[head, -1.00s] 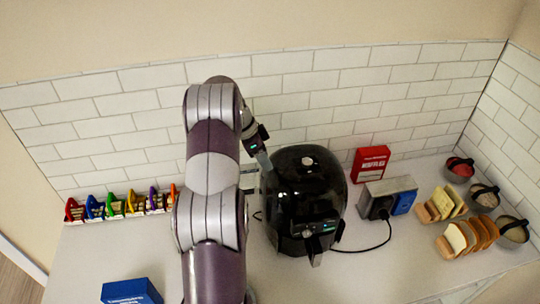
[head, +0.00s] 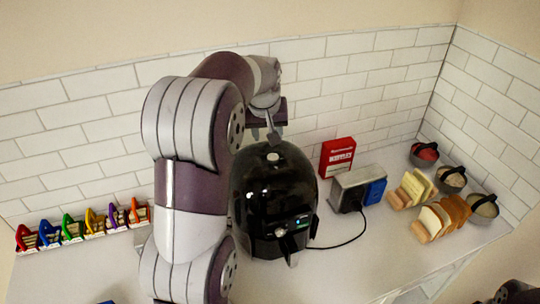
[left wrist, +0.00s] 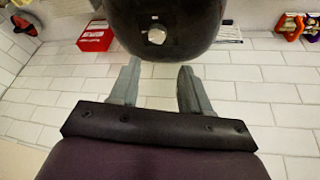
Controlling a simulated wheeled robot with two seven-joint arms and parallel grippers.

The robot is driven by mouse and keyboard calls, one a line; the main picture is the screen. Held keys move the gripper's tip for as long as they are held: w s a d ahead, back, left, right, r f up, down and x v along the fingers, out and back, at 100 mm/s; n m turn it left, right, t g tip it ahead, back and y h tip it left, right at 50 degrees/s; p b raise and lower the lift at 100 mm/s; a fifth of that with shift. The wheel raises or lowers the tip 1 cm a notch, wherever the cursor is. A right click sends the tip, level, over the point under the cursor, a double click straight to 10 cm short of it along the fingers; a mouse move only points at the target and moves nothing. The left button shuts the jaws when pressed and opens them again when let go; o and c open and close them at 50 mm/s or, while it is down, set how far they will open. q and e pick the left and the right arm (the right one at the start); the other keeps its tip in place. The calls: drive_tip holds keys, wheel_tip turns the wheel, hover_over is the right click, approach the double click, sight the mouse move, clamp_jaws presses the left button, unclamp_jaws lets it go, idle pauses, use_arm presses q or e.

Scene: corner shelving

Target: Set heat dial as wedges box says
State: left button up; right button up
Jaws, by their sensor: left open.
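A black air fryer (head: 275,205) stands on the counter, with a silver knob (head: 273,157) on its top and a small lit panel on its front. The knob also shows in the left wrist view (left wrist: 156,37). My left gripper (head: 273,132) is open and empty, close above and behind the knob, not around it. In the left wrist view its two fingers (left wrist: 158,70) point towards the knob, which lies beyond their tips. A red box (head: 337,157) stands behind the fryer to the right; its print is too small to read. My right gripper is not in view.
Bread racks (head: 443,217) and bowls (head: 425,155) are further right.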

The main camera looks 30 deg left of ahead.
sight(272, 157)
use_arm(q)
drive_tip(key=p+x, duration=0.5)
drive_tip(key=x, duration=0.6)
drive_tip(key=shift+w+d+p, duration=0.15)
drive_tip(key=shift+w+p, duration=0.1)
drive_tip(key=shift+p, duration=0.15)
drive_tip(key=shift+w+f, duration=0.15)
drive_tip(key=shift+f, duration=0.3)
drive_tip(key=shift+d+f, duration=0.1)
drive_tip(key=shift+f, duration=0.1)
drive_tip(key=c, duration=0.8)
drive_tip(key=shift+o, duration=0.2)
